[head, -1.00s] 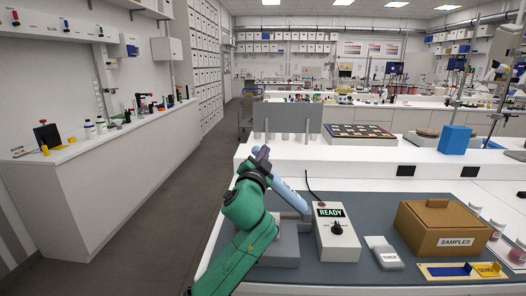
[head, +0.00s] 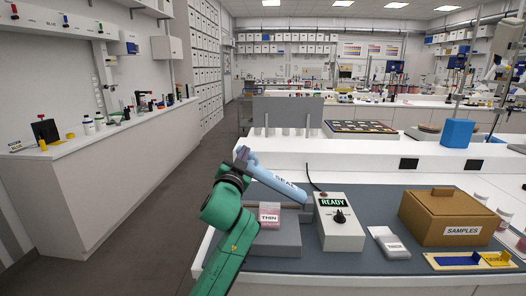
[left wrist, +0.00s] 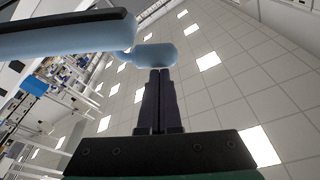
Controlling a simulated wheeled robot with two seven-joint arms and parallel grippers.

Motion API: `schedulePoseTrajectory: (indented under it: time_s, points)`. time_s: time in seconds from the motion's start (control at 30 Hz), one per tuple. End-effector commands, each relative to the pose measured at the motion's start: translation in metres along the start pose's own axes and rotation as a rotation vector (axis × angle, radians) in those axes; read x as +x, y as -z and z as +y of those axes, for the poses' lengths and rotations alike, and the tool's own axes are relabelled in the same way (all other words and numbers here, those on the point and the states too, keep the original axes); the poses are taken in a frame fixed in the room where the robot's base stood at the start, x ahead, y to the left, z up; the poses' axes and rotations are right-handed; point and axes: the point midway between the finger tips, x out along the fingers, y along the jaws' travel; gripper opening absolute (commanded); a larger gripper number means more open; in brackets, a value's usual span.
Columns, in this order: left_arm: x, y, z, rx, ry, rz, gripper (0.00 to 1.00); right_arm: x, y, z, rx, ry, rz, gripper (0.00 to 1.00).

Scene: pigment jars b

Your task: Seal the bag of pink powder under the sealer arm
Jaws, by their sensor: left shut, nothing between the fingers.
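The light blue sealer arm (head: 278,186), lettered SEAL, is raised and slants up to the left from its right end. The bag of pink powder (head: 269,218), labelled THIN, lies below it on the grey sealer base (head: 273,240). The bag and arm are apart. My left gripper (head: 242,153) is at the sealer arm's upper left end. In the left wrist view its fingers (left wrist: 159,100) are shut and empty, with the rounded blue end (left wrist: 157,56) just past their tips. I cannot tell whether they touch. My right gripper is not in view.
The control box (head: 338,221) showing READY stands right of the sealer. A bag labelled THICK (head: 391,243), a brown SAMPLES box (head: 446,217) and a tray with blue and yellow parts (head: 472,262) are further right. A grey panel (head: 288,112) stands behind.

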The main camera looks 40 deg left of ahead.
Motion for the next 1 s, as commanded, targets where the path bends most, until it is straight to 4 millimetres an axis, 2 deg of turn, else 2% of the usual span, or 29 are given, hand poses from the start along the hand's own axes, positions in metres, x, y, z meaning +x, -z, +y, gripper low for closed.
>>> schedulePoseTrajectory:
  time_s: [0.03, 0.2, 0.5, 0.7, 1.0]
  points:
    - [-0.004, -0.019, 0.002, -0.038, 0.008, -0.004, 0.0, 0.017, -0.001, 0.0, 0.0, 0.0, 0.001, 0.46]
    - [-0.012, -0.053, -0.003, -0.167, 0.038, -0.003, 0.0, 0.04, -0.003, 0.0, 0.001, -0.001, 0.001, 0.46]
    - [-0.022, -0.095, -0.005, -0.337, 0.077, -0.003, 0.0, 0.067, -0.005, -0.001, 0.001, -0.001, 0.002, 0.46]
    - [-0.024, -0.106, -0.004, -0.388, 0.088, -0.001, 0.0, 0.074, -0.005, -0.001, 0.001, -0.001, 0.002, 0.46]
    - [-0.025, -0.108, -0.005, -0.4, 0.091, -0.001, 0.0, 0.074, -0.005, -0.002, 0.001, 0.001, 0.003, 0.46]
